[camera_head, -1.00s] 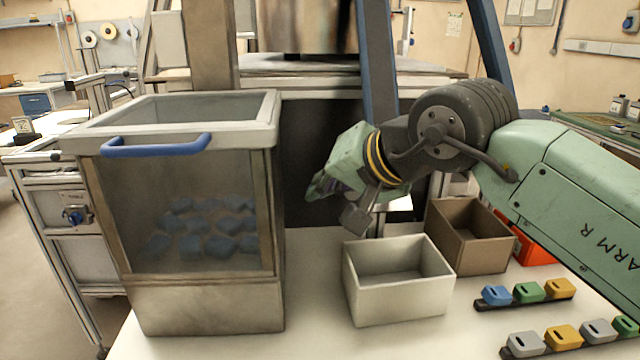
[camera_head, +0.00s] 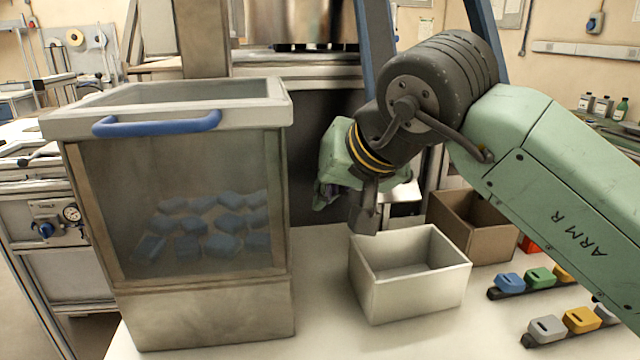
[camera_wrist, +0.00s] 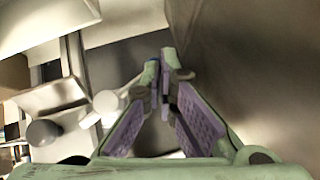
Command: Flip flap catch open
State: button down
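A tall bin (camera_head: 200,315) stands at left in the head view, with a clear front panel, an open top frame and a blue handle (camera_head: 160,123) on its front rim. Several blue blocks (camera_head: 205,228) lie behind the panel. I cannot make out a flap or its catch. A brown-grey surface (camera_wrist: 240,70), probably the bin's side, lies close at right.
A white open box (camera_head: 415,298) stands below and right of my gripper, empty. A brown box (camera_head: 480,240) is behind it. Rows of coloured blocks (camera_head: 540,278) lie at right. Bare table shows between the bin and the white box. A blue post (camera_head: 375,45) rises behind.

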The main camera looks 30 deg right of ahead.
jog(key=shift+d+f+n+h+b, duration=0.15)
jog(key=shift+f+h+b, duration=0.1)
jog(key=shift+f+b, duration=0.2)
jog(key=shift+d+f+n+h+b, duration=0.15)
jog(key=shift+f+h+b, duration=0.1)
jog(key=shift+f+b, duration=0.15)
jog(key=shift+a+r, duration=0.1)
jog(key=shift+r+p, duration=0.6)
jog(key=shift+r, duration=0.1)
jog(key=v, duration=1.2)
jog(key=shift+r, duration=0.2)
jog(key=shift+w+f, duration=0.1)
